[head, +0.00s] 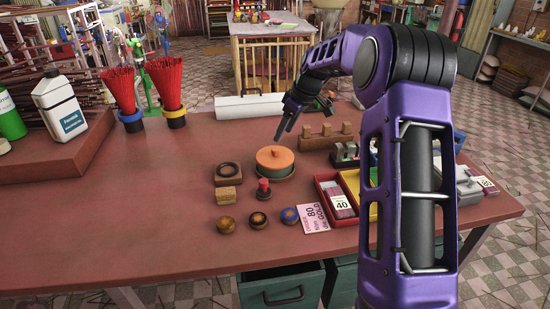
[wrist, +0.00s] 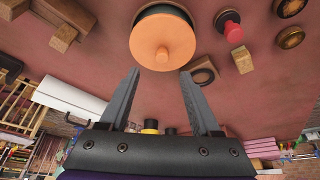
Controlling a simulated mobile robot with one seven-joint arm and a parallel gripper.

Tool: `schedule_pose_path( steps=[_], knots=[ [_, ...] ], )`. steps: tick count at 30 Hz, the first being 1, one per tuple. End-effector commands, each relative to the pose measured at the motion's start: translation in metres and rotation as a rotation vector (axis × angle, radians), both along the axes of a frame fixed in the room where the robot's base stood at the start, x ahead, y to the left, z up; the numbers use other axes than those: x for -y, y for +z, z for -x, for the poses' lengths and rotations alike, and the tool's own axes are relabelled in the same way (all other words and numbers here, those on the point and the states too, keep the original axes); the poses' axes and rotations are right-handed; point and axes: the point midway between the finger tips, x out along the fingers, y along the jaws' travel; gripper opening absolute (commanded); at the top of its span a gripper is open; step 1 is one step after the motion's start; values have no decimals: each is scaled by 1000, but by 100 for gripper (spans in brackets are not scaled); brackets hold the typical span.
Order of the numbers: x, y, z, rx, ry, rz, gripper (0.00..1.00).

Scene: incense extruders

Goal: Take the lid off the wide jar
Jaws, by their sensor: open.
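The wide jar (head: 262,171) stands on the red table, low and dark green. Its orange lid (head: 276,159) with a small round knob sits on top. In the wrist view the lid (wrist: 150,40) is at the top centre, with the dark jar body (wrist: 165,10) behind it. My gripper (head: 279,139) is above and just behind the lid in the head view. In the wrist view my gripper (wrist: 160,75) is open and empty, its two fingers apart and pointing toward the lid. No contact with the lid shows.
A wooden block with a dark ring (head: 228,172) and a red-topped stamp (head: 263,190) stand close to the jar. Round wooden pieces (head: 258,220) lie in front. A wooden rack (head: 327,137) is behind right, and a red tray (head: 335,197) is to the right. The table's left front is clear.

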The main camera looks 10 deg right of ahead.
Motion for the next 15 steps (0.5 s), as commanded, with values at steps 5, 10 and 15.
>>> schedule_pose_path(
  steps=[5,10,15],
  knots=[
    [-6,-20,-6,1,0,1,64],
    [-8,-26,-8,1,0,1,64],
    [-17,-47,-11,-1,1,0,64]
  ],
)
